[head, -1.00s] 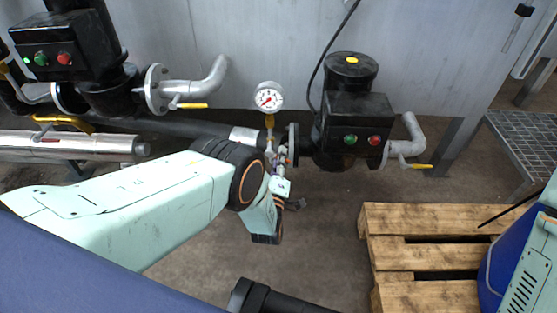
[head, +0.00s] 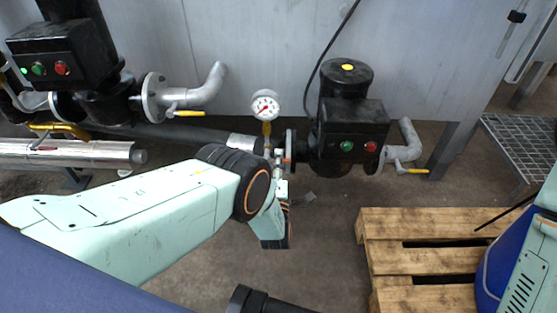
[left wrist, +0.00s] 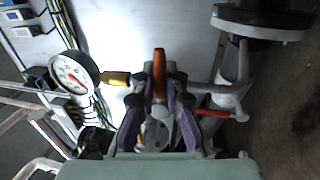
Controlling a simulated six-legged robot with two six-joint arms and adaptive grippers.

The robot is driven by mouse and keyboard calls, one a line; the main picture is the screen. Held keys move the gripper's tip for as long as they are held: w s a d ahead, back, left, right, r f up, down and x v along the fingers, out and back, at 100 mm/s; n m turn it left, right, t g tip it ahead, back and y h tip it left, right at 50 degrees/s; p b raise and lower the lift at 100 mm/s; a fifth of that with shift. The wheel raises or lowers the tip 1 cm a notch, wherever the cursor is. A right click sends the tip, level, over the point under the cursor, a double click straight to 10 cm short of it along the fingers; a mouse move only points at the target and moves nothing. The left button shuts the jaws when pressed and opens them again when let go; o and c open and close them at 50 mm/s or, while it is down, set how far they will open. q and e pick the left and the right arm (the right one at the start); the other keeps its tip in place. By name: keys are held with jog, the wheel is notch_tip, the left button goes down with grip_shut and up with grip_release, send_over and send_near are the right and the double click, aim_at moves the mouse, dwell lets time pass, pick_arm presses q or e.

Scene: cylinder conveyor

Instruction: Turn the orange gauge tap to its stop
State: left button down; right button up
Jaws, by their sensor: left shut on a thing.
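The orange tap handle (left wrist: 159,75) stands upright in the middle of the left wrist view, between the purple-padded fingers of my left gripper (left wrist: 160,80). The fingers are shut on it. The round white gauge (left wrist: 72,74) is to the left, joined by a brass fitting (left wrist: 115,78). In the head view the gauge (head: 265,105) stands above the pipe joint, and my left gripper (head: 280,160) is just below it at the pipe. The tap handle is too small to make out clearly there. My right gripper is not in view.
A black pump (head: 345,115) with green and red buttons is just right of the gripper. A second pump (head: 75,55) stands at the upper left. Yellow-handled valves (head: 188,113) lie along the pipes. A wooden pallet (head: 390,225) is at the lower right. A red lever (left wrist: 213,113) is near my fingers.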

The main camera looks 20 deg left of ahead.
pick_arm(q)
jog(key=shift+s+d+f, duration=0.1)
jog(key=shift+f, duration=0.05)
jog(key=c, duration=1.4)
grip_release()
jog(key=v, duration=1.1)
jog(key=shift+s, duration=0.4)
jog(key=shift+d, duration=0.1)
